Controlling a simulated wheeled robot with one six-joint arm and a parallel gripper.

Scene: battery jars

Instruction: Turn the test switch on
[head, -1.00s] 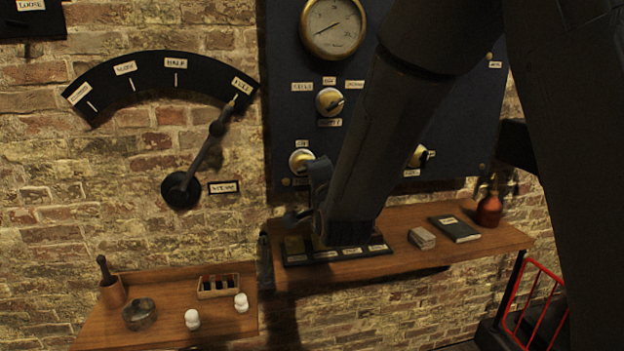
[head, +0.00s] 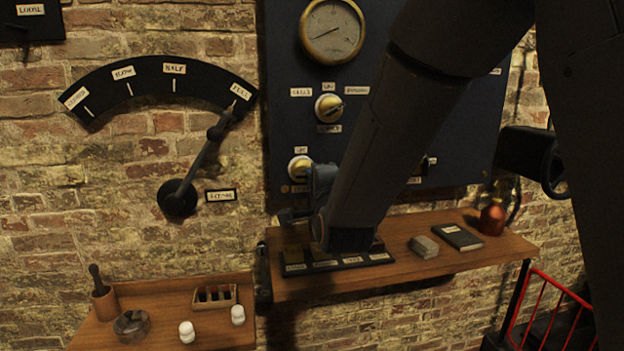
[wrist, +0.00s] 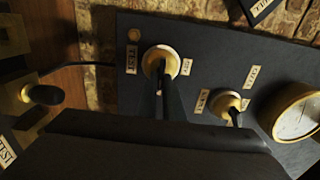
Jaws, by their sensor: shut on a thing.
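The test switch (head: 300,167) is a round brass-and-white knob low on the left of the dark blue panel. In the wrist view, the switch (wrist: 160,58) has a "TEST" label on its left and another small label on its right. My gripper (head: 314,180) is at the switch from the front right. In the wrist view my gripper (wrist: 161,88) is shut on the switch's dark lever, which points down in that picture. My gripper's dark body hides the lower part of that view. The lever's tip is hidden between the fingers.
A second knob (head: 328,106) and a gauge (head: 332,31) are above on the panel. Below is a wooden shelf (head: 480,258) with labelled blocks, a notebook (head: 457,237) and a red bottle (head: 492,218). A large wall lever (head: 200,165) stands left.

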